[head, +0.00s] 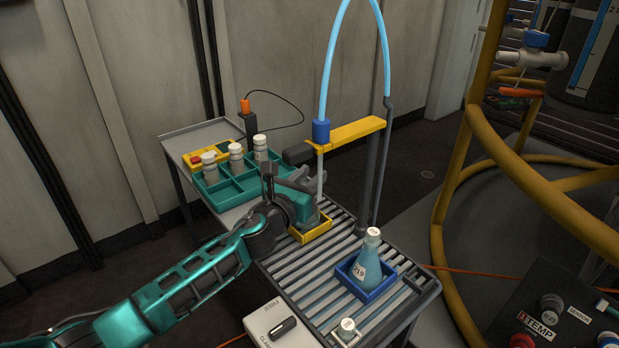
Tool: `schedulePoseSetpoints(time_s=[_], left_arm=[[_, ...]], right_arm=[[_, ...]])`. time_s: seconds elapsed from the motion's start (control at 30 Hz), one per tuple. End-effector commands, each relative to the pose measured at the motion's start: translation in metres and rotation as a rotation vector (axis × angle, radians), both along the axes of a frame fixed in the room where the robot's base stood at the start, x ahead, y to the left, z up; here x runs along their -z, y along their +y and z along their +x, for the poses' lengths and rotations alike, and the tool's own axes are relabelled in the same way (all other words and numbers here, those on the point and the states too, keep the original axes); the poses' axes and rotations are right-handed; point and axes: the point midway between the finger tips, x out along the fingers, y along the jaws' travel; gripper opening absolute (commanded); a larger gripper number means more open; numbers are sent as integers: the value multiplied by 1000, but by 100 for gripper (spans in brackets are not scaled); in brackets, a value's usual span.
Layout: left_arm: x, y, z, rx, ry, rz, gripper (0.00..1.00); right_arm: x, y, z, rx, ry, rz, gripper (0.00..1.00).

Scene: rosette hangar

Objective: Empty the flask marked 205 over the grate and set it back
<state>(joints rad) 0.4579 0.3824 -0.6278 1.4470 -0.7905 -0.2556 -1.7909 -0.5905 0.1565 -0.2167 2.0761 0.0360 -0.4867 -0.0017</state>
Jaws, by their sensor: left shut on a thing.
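My left gripper (292,198) reaches in from the left, low over the yellow tray (312,232) under the spout. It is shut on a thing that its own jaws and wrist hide. I cannot read a 205 mark anywhere. A flask of blue-green liquid (366,268), with a label that looks like 219, stands upright in a blue tray (350,279) to the right, apart from the gripper. The slatted grate (300,279) forms the bench top under both trays. My right gripper is not in view.
A yellow spout arm (345,132) with a blue hose (332,60) and pale tube stands close by my left gripper. A teal rack (228,189) holds white-capped bottles behind. A white box (274,321) sits at the front. A yellow pipe frame (449,220) stands at right.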

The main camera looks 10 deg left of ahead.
Motion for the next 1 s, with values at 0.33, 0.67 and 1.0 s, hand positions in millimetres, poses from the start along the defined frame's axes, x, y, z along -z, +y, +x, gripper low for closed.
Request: schedulePoseSetpoints(time_s=[0.33,0.67,1.0], left_arm=[[3,0,0,0,-1,1,0],[9,0,0,0,0,0,0],[12,0,0,1,-1,-1,0]], right_arm=[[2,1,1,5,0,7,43],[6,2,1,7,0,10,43],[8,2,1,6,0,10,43]])
